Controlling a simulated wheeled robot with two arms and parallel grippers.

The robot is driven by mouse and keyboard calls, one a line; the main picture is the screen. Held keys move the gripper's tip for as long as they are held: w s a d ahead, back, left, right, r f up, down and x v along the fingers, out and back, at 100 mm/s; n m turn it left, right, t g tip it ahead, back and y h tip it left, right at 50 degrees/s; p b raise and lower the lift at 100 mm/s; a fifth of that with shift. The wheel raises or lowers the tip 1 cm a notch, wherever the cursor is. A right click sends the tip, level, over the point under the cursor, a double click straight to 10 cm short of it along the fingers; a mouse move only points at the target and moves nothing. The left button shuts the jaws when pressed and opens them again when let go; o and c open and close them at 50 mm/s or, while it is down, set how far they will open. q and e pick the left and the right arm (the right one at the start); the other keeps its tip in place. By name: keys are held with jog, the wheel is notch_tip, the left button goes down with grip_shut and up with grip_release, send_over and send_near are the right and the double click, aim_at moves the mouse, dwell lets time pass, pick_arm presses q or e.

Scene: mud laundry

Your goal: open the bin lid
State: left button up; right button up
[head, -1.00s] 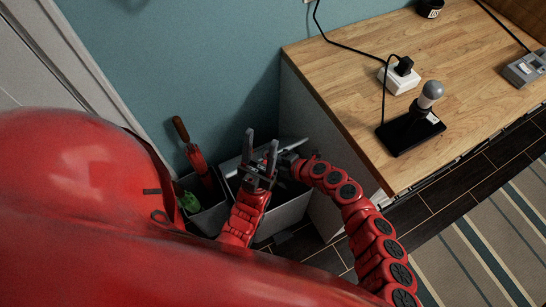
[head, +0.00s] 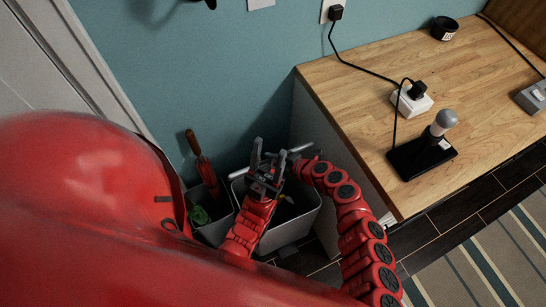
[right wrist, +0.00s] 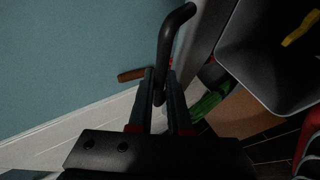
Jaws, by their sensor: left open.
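The grey bin (head: 297,227) stands on the floor between the wall and the desk. Its dark inside shows, so its top is at least partly open. The lid (head: 301,149) shows as a thin pale edge raised at the back, mostly hidden by my arms. My left gripper (head: 268,155) is open and empty above the bin. My right gripper (right wrist: 162,90) is at the lid, its fingers closed around a dark bent handle (right wrist: 168,50). In the right wrist view the bin's open inside (right wrist: 265,50) holds a yellow thing.
A smaller bin (head: 216,230) with a red umbrella (head: 205,172) and a green thing (head: 199,215) stands to the left.

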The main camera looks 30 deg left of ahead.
jog(key=o, duration=0.4)
jog(key=shift+c, duration=0.2)
jog(key=shift+s, duration=0.1)
jog(key=shift+d, duration=0.1)
jog(key=p+v, duration=0.2)
jog(key=v, duration=1.5)
jog(key=shift+r+p, duration=0.25)
jog(key=shift+p, duration=0.05)
jog(key=shift+s+d, duration=0.1)
